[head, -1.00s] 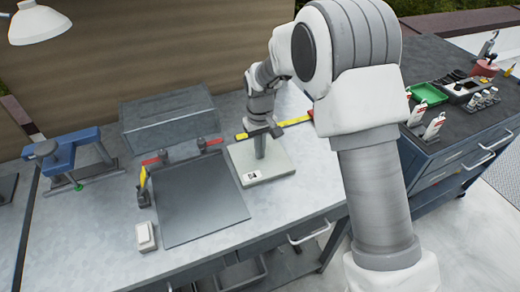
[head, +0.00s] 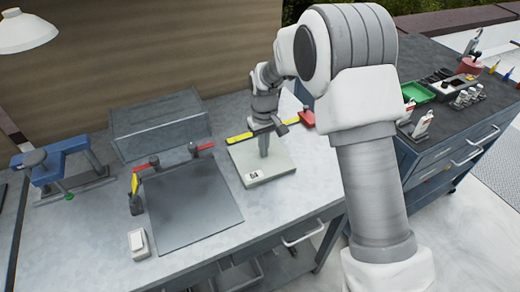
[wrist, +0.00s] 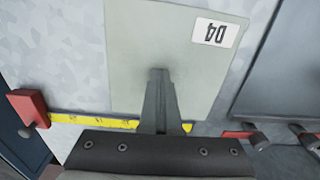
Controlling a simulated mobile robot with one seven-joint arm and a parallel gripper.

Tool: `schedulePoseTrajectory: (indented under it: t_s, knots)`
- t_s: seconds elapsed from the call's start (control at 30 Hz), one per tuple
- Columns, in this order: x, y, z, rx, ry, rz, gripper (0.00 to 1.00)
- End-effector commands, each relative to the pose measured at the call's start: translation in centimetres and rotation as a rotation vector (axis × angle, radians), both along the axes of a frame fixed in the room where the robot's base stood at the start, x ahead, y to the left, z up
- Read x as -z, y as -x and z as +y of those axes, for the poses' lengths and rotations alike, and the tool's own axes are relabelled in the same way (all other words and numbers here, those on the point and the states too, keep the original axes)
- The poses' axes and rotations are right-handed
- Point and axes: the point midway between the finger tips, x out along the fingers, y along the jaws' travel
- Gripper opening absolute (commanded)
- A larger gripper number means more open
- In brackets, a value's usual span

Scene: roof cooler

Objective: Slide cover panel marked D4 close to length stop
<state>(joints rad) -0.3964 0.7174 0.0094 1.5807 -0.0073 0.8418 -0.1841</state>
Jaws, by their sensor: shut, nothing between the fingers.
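The cover panel (head: 280,170) is a pale grey-green square plate lying flat on the bench, with a white D4 label (head: 254,176) at its near-left corner. In the wrist view the panel (wrist: 130,60) fills the middle and its label (wrist: 215,33) reads upside down. My gripper (head: 264,155) is shut and empty, pointing down with its fingertips at the panel's top face; it also shows in the wrist view (wrist: 160,72). A red block (head: 307,117), seemingly the length stop, sits at the right end of a yellow strip (head: 245,136). A gap separates the panel from this block (wrist: 27,108).
A dark square plate (head: 190,205) lies left of the panel, with red strips and small clamps (head: 193,150) behind it. A white box (head: 138,242), a blue fixture (head: 60,165) and a grey case (head: 160,130) stand around it. A dark cabinet (head: 440,140) is at right.

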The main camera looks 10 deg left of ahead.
Motion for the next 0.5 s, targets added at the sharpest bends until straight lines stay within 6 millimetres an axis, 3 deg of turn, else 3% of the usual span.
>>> schedulePoseTrajectory:
  t_s: [0.5]
  knots:
    - [0.5,-1.0,-2.2,0.003,0.007,0.007,0.00]
